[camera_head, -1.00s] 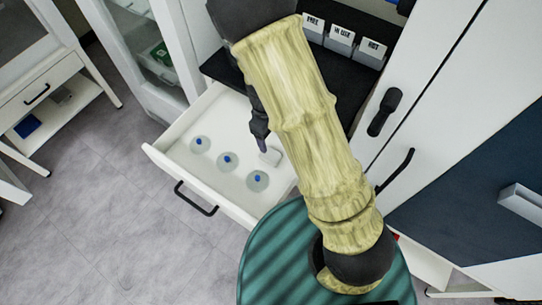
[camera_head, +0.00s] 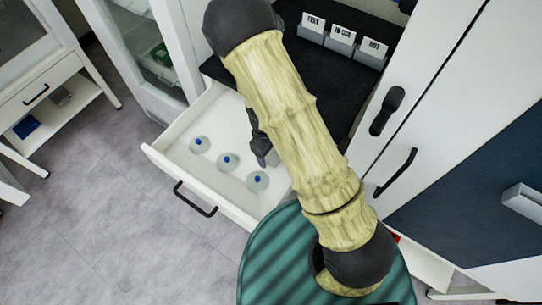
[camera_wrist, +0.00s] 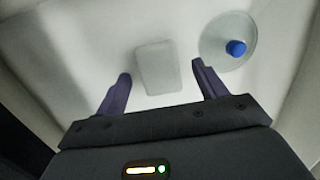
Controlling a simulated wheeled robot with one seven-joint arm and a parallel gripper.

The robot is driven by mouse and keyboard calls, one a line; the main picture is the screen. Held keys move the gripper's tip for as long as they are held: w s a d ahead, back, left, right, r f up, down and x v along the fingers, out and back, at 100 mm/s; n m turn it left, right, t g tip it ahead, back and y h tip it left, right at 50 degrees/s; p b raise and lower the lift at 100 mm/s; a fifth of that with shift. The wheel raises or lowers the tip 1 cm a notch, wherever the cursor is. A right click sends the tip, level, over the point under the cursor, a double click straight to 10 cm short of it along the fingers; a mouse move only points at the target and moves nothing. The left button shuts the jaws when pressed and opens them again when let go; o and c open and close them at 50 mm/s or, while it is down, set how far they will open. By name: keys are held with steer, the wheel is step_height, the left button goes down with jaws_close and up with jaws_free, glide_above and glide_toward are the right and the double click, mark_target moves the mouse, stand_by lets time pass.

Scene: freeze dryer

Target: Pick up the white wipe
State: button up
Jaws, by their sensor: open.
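The white wipe (camera_wrist: 158,68) is a small pale rounded rectangle lying on the drawer floor in the wrist view. My gripper (camera_wrist: 164,77) is open, its two dark fingers on either side of the wipe's near part with gaps to both. I cannot tell the exact height of the fingertips above the drawer floor. In the head view my gripper (camera_head: 262,160) reaches down into the open white drawer (camera_head: 165,160), and the wipe is hidden there behind the gripper and arm.
Several clear round discs with blue knobs stand in the drawer; the nearest (camera_head: 257,181) is close to my gripper and shows right of the wipe in the wrist view (camera_wrist: 228,40). The drawer walls surround the gripper. A black shelf with labelled boxes (camera_head: 340,40) lies behind.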

steer(key=shift+f, duration=0.5)
steer(key=c, duration=1.1)
